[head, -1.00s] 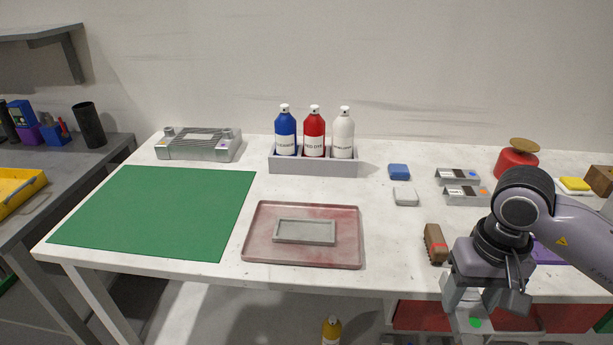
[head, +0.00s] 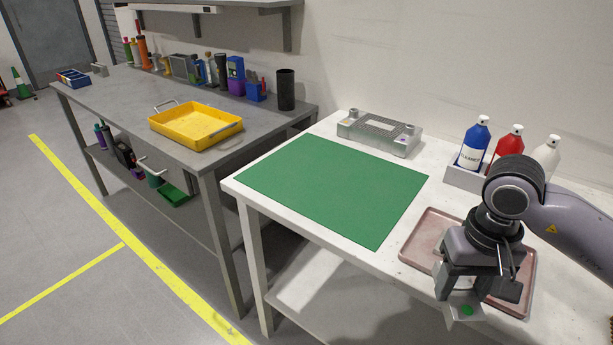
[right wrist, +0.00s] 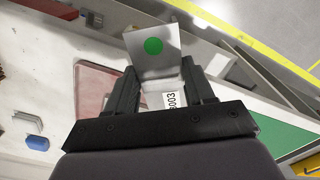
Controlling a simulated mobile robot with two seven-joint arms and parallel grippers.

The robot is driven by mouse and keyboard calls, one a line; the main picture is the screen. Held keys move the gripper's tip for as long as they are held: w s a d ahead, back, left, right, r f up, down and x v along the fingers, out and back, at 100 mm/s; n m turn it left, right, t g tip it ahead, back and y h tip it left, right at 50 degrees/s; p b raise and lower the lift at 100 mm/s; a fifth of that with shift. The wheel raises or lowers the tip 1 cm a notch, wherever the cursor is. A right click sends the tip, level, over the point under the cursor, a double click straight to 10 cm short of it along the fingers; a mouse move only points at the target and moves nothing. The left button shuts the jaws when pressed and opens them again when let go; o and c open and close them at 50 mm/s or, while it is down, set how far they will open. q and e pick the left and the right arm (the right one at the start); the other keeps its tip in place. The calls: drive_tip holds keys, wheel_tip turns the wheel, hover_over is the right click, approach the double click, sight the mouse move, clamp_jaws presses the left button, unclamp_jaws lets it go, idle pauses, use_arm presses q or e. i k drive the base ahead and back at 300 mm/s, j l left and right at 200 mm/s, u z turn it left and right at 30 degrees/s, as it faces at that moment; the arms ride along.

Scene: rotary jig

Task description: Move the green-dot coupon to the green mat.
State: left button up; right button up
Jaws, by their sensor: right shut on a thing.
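My right gripper (head: 482,290) is shut on the green-dot coupon (head: 461,308), a small grey metal plate with a green dot. The coupon also shows in the right wrist view (right wrist: 152,58), between the fingers, with a white label reading "6003" or similar near its base. In the head view, the gripper and coupon are in front of the pinkish tray, near the table's front edge. The green mat (head: 335,187) lies flat and bare on the white table, left of the gripper. It also shows at the right of the right wrist view (right wrist: 285,138). My left gripper is not in view.
The pinkish tray (head: 425,235) is partly hidden by my right arm. A grey metal fixture (head: 380,134) stands behind the mat. A rack with blue (head: 474,146), red (head: 507,144) and white bottles stands at the back right. A yellow tray (head: 195,124) sits on the grey bench at left.

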sight(332, 178)
drive_tip(key=i+j+u, duration=0.25)
drive_tip(key=i+u, duration=0.3)
drive_tip(key=i+j, duration=0.1)
drive_tip(key=i, duration=0.4)
